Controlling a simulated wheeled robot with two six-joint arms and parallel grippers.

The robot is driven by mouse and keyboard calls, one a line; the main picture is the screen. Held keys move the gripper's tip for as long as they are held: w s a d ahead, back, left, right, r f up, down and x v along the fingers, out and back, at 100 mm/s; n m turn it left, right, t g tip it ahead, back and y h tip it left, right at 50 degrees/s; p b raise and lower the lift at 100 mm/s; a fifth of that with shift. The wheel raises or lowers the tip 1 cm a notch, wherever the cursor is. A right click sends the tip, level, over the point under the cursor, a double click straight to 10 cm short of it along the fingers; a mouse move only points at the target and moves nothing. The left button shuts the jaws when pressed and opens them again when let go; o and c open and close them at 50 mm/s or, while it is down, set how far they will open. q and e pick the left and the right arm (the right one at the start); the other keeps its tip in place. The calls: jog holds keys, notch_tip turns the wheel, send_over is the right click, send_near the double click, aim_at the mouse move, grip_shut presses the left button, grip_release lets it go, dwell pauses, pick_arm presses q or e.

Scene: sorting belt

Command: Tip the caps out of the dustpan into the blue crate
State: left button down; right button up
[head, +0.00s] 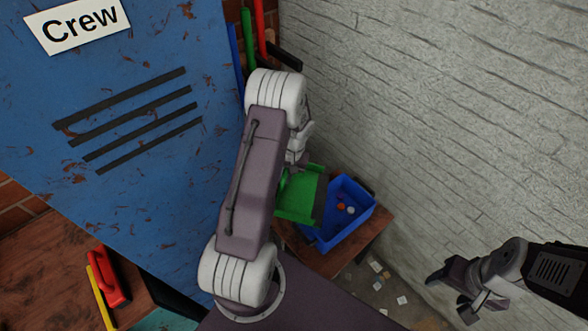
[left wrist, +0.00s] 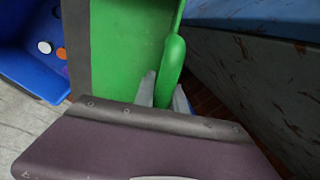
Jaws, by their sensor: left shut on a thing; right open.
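The green dustpan (head: 299,196) is at the left side of the blue crate (head: 363,220), its dark lip facing the crate and seeming to overlap its left edge. My left gripper (left wrist: 164,92) is shut on the green handle (left wrist: 172,66) in the left wrist view; in the head view my arm mostly hides it. No caps show on the visible part of the dustpan (left wrist: 128,50). A few caps, white and orange (head: 342,206), lie in the crate, which also shows in the left wrist view (left wrist: 22,72). My right gripper (head: 456,289) is open and empty, lower right.
The crate stands on a small wooden table (head: 335,262) against a white brick wall (head: 430,110). A blue metal locker (head: 130,150) with a Crew sign is on the left. Small pale scraps (head: 376,266) lie on the floor. Red (head: 108,277) and yellow items lie lower left.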

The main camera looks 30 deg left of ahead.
pick_arm(q)
jog(key=h+p, duration=0.1)
jog(key=a+f+h+p, duration=0.1)
jog(key=p, duration=0.1)
jog(key=shift+s+a+t, duration=0.1)
jog(key=shift+s+t, duration=0.15)
jog(key=shift+t, duration=0.15)
notch_tip(320, 180, up, 4)
jog(key=p, duration=0.3)
jog(key=shift+w+f+p, duration=0.1)
jog(key=shift+w+p, duration=0.05)
jog(key=shift+p, duration=0.15)
jog(key=shift+d+r+p, duration=0.25)
jog(key=shift+r+p, duration=0.3)
jog(key=shift+r, duration=0.2)
pick_arm(e)
notch_tip(320, 180, up, 9)
